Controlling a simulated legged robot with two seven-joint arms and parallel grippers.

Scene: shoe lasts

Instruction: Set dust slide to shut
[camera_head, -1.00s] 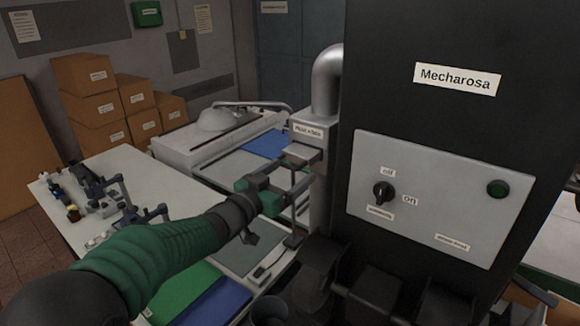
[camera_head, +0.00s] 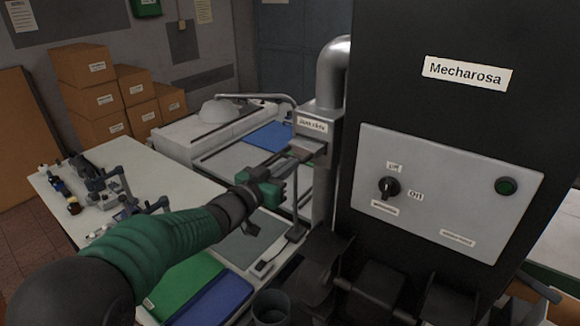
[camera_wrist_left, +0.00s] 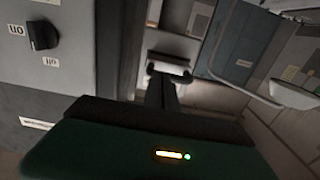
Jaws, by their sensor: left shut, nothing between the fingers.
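The dust slide (camera_head: 308,146) is a grey plate sticking out of the front of a grey duct box that carries a label. My left gripper (camera_head: 292,157) is shut and empty. Its fingertips are at the plate's outer end, partly covering it; whether they touch cannot be told. In the left wrist view, the shut fingers (camera_wrist_left: 165,92) reach toward a pale plate, which looks like the dust slide (camera_wrist_left: 168,70), with dark ends beside the fingertips. How far the slide is pushed in is hard to tell. My right gripper is not seen.
A metal pipe (camera_head: 332,75) rises from the duct box. A white table (camera_head: 120,175) with tools is at left.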

